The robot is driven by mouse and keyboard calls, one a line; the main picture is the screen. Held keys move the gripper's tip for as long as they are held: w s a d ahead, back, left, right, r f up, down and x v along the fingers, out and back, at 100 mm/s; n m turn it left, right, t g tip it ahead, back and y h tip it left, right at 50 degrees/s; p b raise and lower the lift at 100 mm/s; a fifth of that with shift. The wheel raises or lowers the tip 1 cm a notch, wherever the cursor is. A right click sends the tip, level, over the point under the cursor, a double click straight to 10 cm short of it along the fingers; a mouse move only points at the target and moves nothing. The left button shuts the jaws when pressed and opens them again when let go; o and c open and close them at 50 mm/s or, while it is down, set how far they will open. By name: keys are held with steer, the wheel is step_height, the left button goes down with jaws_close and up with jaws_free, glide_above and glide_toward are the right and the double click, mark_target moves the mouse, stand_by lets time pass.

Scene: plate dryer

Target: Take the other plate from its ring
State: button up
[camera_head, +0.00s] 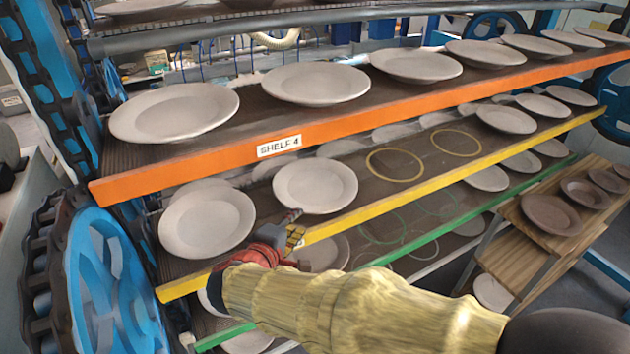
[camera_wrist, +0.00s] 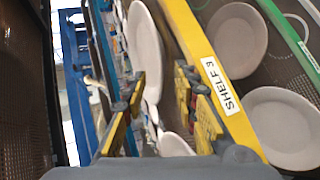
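On the yellow-edged shelf (camera_head: 360,207), two pale plates lie near the front left: a left plate (camera_head: 207,222) and a right plate (camera_head: 315,186). Any rings under them are hidden. Two empty yellow rings, a nearer one (camera_head: 395,164) and a farther one (camera_head: 456,142), are to their right. My gripper (camera_head: 294,228) is at the yellow edge, just in front of these plates. In the wrist view, my gripper (camera_wrist: 162,82) has its fingers apart, with nothing clearly held. A pale plate (camera_wrist: 146,50) shows beyond the fingers, and part of another plate (camera_wrist: 174,145) shows between them.
The orange-edged shelf (camera_head: 220,159), marked SHELF 4, hangs above with several plates. A green-edged shelf (camera_head: 430,237) with green rings is below. A blue wheel (camera_head: 105,285) stands left. A wooden stand (camera_head: 525,243) with brown plates is at right.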

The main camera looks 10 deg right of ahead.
mark_target(300, 206)
steer(key=w+f, duration=0.1)
steer(key=w, duration=0.1)
steer(key=w+d+f+b, duration=0.1)
steer(key=w, duration=0.1)
steer(key=w+f, duration=0.1)
steer(key=w, duration=0.2)
steer(key=shift+d+f, duration=0.15)
steer(key=shift+c, duration=1.2)
steer(key=c, duration=0.5)
jaws_close()
steer(key=shift+r, duration=0.2)
